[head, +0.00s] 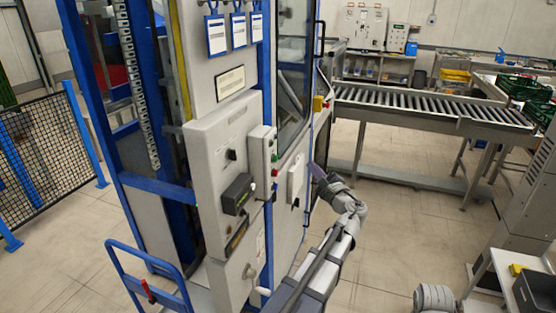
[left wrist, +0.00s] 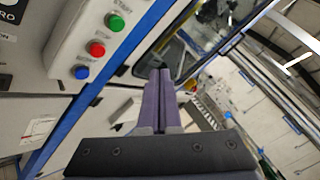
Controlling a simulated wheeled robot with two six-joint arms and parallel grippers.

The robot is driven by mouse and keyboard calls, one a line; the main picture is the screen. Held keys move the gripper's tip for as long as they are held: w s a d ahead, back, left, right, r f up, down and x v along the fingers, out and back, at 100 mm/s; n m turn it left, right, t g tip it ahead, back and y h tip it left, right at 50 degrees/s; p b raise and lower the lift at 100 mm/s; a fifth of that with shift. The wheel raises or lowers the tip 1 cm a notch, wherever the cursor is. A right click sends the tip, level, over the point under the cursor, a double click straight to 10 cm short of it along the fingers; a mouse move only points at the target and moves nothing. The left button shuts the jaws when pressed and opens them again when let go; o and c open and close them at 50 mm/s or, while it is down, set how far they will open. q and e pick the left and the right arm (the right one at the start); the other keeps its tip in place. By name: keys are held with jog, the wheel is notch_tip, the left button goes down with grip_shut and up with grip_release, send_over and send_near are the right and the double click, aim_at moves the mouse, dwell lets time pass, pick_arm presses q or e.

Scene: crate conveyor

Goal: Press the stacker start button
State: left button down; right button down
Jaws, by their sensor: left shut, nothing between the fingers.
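A grey button box (head: 262,150) is fixed upright on the front of the stacker cabinet. In the left wrist view, a green button (left wrist: 116,23), a red button (left wrist: 97,48) and a blue button (left wrist: 82,72) sit in a row on it at the upper left. The small print beside them is hard to read. The green button also shows in the head view (head: 274,157). My left gripper (head: 316,170) is to the right of the box, apart from it. Its purple fingers (left wrist: 165,82) are shut together and empty. My right gripper is out of view.
A roller conveyor (head: 430,105) runs behind my left gripper. A glazed door (head: 292,65) is above the box's right side. A blue hand truck (head: 150,265) stands at the lower left. A dark box (head: 237,193) juts out left of the buttons.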

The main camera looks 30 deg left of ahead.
aim_at(276, 159)
pick_arm(q)
jog(key=s+a, duration=0.2)
jog(key=a, duration=0.6)
jog(key=shift+a, duration=0.2)
jog(key=shift+a, duration=0.1)
dwell(1.9)
jog(key=shift+s+a, duration=0.1)
jog(key=shift+a, duration=0.2)
